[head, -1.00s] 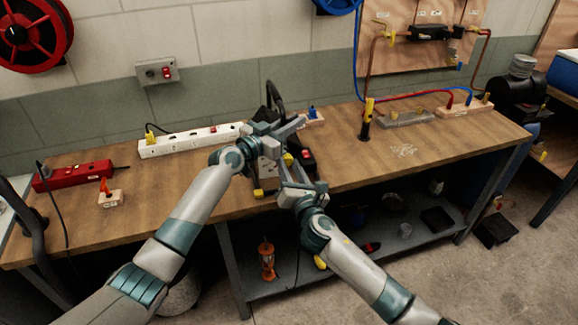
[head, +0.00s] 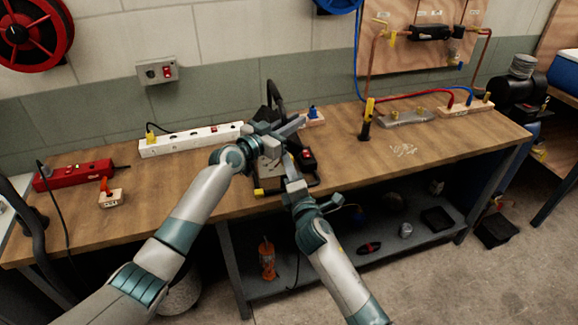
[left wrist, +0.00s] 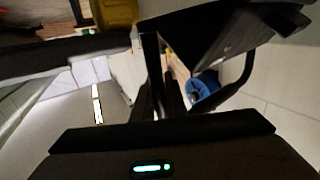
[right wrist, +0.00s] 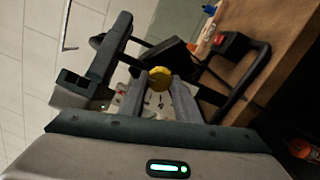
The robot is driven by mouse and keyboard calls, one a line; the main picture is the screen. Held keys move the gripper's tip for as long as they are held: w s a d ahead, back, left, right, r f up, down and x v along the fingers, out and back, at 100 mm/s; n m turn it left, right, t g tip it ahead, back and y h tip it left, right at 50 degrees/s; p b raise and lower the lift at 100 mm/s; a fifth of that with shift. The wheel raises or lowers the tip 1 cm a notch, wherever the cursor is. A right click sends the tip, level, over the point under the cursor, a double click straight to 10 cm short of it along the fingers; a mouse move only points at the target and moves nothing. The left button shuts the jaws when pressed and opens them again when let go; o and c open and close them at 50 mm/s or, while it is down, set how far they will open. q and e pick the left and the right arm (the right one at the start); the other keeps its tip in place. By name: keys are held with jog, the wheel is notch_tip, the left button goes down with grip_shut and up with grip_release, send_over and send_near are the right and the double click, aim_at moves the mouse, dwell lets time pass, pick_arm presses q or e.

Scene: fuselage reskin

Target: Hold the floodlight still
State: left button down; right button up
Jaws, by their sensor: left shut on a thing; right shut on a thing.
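The floodlight stands on the workbench near its front edge, with a black tubular frame (head: 312,180) and a tall black handle (head: 275,95). My arms cover much of it. My left gripper (head: 285,130) is at its upper part, shut on it; the left wrist view shows dark floodlight parts (left wrist: 220,35) close up, and the exact contact is hard to see. My right gripper (head: 292,177) is lower, at the front side. In the right wrist view its fingers (right wrist: 162,88) are shut on a round yellow knob (right wrist: 159,78) of the floodlight.
A white power strip (head: 190,139) and a red power strip (head: 75,175) lie on the bench at left, with a small socket block (head: 111,198). A yellow-black tool (head: 367,118) stands to the right. An orange lantern (head: 267,260) is on the lower shelf.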

pick_arm(q)
jog(key=shift+a, duration=0.1)
pick_arm(e)
jog(key=shift+f+m, duration=0.1)
jog(key=shift+m, duration=0.4)
jog(key=o, duration=1.1)
jog(key=shift+c, duration=0.2)
jog(key=shift+s, duration=0.15)
jog(key=v, duration=1.1)
jog(key=shift+s+d, duration=0.2)
jog(key=shift+s, duration=0.15)
pick_arm(q)
jog(key=c, duration=1.7)
grip_release()
